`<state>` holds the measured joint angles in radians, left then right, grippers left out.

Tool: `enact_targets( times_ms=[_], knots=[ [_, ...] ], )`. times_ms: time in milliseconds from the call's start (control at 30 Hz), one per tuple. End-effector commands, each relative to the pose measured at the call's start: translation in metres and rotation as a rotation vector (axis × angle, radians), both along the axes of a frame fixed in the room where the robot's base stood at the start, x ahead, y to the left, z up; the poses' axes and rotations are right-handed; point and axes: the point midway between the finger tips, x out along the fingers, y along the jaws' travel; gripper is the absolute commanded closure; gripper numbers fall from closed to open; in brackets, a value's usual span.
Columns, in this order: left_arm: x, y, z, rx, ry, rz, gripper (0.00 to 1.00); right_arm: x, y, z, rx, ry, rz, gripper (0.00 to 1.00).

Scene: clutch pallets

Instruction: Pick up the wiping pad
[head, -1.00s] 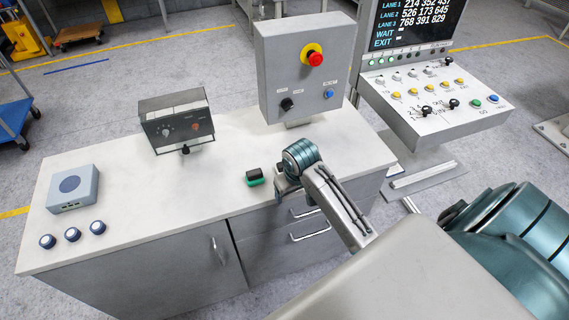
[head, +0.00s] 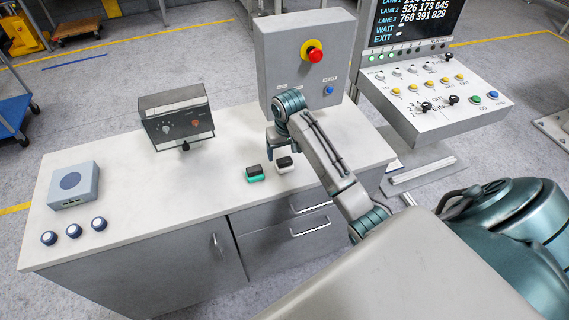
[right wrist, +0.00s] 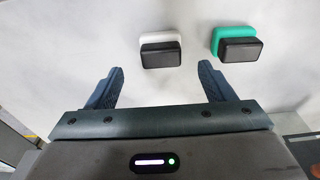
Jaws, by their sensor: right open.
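Two small pads with black grips lie on the white worktop. One has a green base (head: 255,177) and the other a white base (head: 285,168); I cannot tell which is the wiping pad. In the right wrist view the white-based pad (right wrist: 161,39) lies beyond the gap between the fingertips, and the green-based pad (right wrist: 219,41) is to its right. My right gripper (head: 279,142) hangs over the worktop close to the white-based pad. It is open and empty, its fingers (right wrist: 161,72) apart. My left gripper is out of view.
A grey box with a red emergency button (head: 314,55) stands behind my right gripper. A dark meter box (head: 177,121) stands further left, and a blue-grey box (head: 73,186) with several round knobs at the far left. The worktop (head: 150,190) between them is clear.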

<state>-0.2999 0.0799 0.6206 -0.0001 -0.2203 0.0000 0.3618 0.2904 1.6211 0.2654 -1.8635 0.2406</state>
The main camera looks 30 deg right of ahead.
Motion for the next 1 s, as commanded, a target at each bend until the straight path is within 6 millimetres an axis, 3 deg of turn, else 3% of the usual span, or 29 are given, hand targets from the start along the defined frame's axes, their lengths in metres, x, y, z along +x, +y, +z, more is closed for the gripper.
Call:
enact_targets(
  times_ms=[233, 400, 667, 933, 1000],
  knots=[
    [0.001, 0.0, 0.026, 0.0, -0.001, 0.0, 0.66, -0.001, 0.002, -0.026, 0.002, 0.006, -0.001, 0.25],
    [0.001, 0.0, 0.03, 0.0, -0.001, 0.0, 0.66, 0.002, 0.001, -0.047, 0.0, 0.002, 0.0, 0.25],
    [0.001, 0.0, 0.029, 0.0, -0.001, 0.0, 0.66, 0.003, 0.001, -0.052, -0.001, -0.001, 0.0, 0.25],
    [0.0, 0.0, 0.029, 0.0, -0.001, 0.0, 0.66, 0.003, 0.001, -0.052, -0.001, 0.0, 0.0, 0.73],
    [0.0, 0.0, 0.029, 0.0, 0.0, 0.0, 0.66, 0.003, 0.001, -0.052, -0.001, -0.001, 0.0, 0.73]
  ],
)
